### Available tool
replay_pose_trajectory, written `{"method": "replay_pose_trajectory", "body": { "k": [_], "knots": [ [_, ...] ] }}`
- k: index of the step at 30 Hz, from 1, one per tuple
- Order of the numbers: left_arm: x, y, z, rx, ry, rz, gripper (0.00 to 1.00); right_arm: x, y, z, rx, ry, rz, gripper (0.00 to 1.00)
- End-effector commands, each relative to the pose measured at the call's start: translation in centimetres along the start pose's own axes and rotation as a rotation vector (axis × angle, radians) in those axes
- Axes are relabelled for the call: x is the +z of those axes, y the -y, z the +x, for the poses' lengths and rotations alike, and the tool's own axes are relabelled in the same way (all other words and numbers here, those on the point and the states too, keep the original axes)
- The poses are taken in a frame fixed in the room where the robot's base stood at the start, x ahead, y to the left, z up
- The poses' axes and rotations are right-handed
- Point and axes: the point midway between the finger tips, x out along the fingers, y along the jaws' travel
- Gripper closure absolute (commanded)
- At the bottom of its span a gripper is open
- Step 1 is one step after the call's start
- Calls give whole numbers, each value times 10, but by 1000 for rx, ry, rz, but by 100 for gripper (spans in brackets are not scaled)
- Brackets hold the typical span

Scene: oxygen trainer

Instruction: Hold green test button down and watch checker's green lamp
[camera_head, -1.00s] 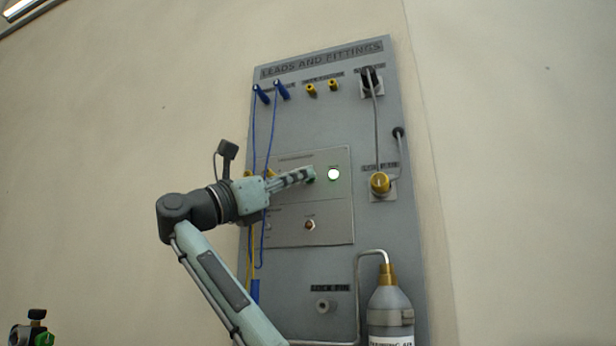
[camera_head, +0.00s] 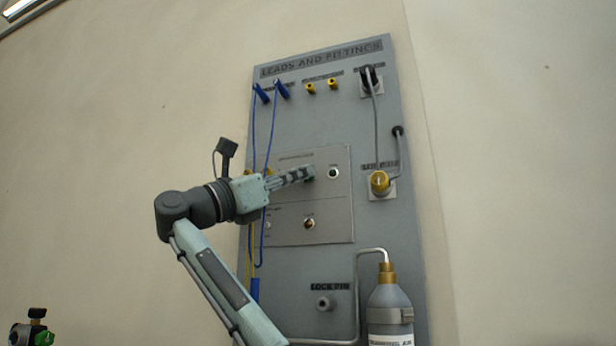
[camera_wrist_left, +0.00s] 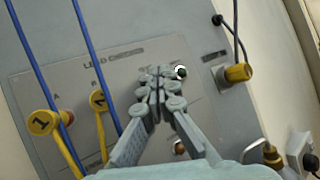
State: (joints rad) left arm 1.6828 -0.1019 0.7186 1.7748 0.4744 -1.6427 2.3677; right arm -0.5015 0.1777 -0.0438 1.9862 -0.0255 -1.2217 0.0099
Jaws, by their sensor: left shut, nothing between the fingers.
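The lead checker (camera_head: 335,215) is a light grey plate on the upright board. Its green lamp (camera_head: 333,172) is a small round, dark, unlit lens in a pale ring; it also shows in the left wrist view (camera_wrist_left: 181,73), just right of my fingertips. My left gripper (camera_head: 311,173) is shut and empty, its tips at the checker's face just left of the lamp. The green test button is hidden behind the tips, so I cannot tell whether they touch or press it. In the left wrist view the closed fingers (camera_wrist_left: 159,76) also cover that spot. My right gripper is out of view.
Blue leads (camera_head: 252,135) hang down the board's left side, close to my left wrist. Yellow plugs (camera_wrist_left: 43,122) sit in the checker's left sockets.

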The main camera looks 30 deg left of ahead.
Motion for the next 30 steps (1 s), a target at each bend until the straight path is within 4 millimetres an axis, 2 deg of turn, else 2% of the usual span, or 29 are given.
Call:
{"method": "replay_pose_trajectory", "body": {
  "k": [6,19,30],
  "knots": [
    [5,6,-9,0,1,2,100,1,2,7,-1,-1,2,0],
    [8,8,-12,0,2,2,100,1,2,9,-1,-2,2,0],
    [24,26,-36,1,3,3,100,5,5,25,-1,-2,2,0]
  ]
}}
